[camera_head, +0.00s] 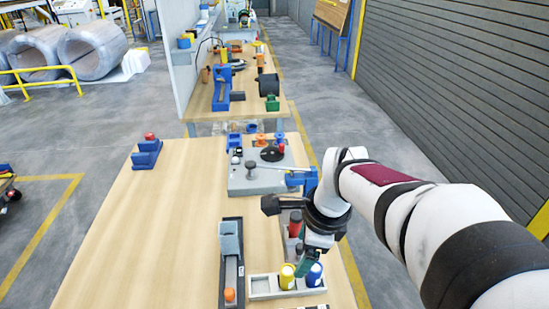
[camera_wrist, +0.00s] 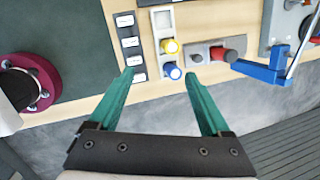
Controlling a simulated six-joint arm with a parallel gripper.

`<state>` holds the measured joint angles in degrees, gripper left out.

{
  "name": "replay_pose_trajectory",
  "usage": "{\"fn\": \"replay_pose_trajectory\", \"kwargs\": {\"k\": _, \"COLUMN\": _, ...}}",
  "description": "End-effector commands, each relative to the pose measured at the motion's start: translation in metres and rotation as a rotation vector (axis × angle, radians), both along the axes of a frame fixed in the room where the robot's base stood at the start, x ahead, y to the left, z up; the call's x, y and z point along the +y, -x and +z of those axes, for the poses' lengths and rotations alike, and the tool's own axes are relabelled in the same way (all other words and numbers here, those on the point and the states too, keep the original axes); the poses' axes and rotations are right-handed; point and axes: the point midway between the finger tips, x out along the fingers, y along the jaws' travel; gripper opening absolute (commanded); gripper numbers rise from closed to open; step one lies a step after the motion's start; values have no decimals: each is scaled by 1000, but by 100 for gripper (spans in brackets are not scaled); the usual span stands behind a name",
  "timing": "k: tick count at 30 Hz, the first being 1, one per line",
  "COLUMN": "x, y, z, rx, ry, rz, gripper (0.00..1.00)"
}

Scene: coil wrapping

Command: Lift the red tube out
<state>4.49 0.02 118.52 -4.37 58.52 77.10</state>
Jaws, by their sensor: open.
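The red tube (camera_head: 296,222) stands in a grey holder just left of my wrist in the head view. In the wrist view the red tube (camera_wrist: 226,56) shows at the right, its end pointing toward the camera, in a grey block (camera_wrist: 197,54). My gripper (camera_wrist: 160,74) is open, its green fingers apart and empty. In the wrist view its fingertips are left of the red tube, on either side of a blue cylinder (camera_wrist: 172,71) farther off. In the head view my gripper (camera_head: 306,263) hangs over the yellow and blue cylinders.
A white tray (camera_head: 262,284) holds a yellow cylinder (camera_head: 287,277) and the blue cylinder. A dark fixture (camera_head: 231,265) stands left of it. A blue crank (camera_wrist: 266,72) is right of the red tube.

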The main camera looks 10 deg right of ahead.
Motion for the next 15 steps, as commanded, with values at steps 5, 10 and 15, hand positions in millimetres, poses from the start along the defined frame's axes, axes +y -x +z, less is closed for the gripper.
{"fn": "replay_pose_trajectory", "kwargs": {"k": 5, "x": -31, "y": -118, "z": -30, "rx": -34, "ry": -190, "rz": -760, "gripper": 82}}
{"fn": "replay_pose_trajectory", "kwargs": {"k": 10, "x": -45, "y": -161, "z": -48, "rx": -52, "ry": -298, "rz": -1069, "gripper": 82}}
{"fn": "replay_pose_trajectory", "kwargs": {"k": 15, "x": -42, "y": -178, "z": -84, "rx": -48, "ry": -306, "rz": -1094, "gripper": 82}}
